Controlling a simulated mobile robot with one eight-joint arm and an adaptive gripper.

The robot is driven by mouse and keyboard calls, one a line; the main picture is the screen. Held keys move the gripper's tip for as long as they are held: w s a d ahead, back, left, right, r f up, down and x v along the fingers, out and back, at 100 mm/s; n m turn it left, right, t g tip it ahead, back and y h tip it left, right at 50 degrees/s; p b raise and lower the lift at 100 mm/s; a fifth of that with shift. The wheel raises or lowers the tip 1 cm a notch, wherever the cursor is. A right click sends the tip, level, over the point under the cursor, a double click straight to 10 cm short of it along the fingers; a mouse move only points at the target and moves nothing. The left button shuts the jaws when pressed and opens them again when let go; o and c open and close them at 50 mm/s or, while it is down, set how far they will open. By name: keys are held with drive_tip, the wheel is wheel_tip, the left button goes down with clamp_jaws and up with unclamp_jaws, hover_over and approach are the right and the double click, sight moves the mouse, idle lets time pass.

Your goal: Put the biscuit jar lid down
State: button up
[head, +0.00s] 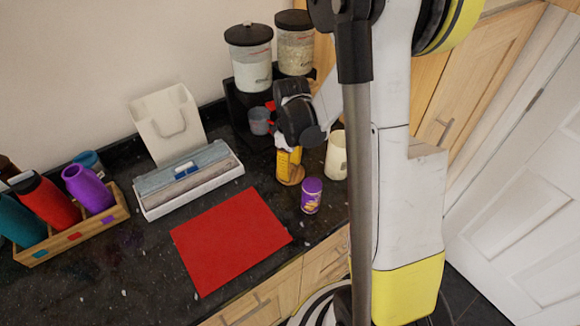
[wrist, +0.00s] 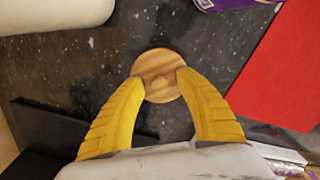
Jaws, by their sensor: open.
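The biscuit jar lid, a round wooden disc (wrist: 158,66), shows in the wrist view on the dark speckled counter, between and just beyond my fingertips. My gripper (wrist: 160,80) has its two yellow fingers spread apart, one on each side of the lid's near edge. I cannot tell whether they touch it. In the head view my gripper (head: 289,164) points down over the counter, and part of the lid (head: 292,181) shows under it. A cream open-topped jar (head: 337,158) stands right beside it, with its top partly behind my arm.
A purple tub (head: 311,195) stands in front of the lid. A red mat (head: 230,240) lies to the left. Two black-lidded canisters (head: 249,62) stand on a dark stand behind. A long box (head: 188,179) and a bottle crate (head: 72,232) are farther left.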

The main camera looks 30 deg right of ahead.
sight(291, 166)
wheel_tip(291, 166, up, 12)
drive_tip(key=p, duration=0.4)
drive_tip(key=s+a+r+m+t, duration=0.6)
drive_tip(key=s+a+r, duration=0.5)
drive_tip(key=a, duration=0.2)
drive_tip(key=shift+a+t, duration=0.2)
drive_tip(key=shift+t, duration=0.3)
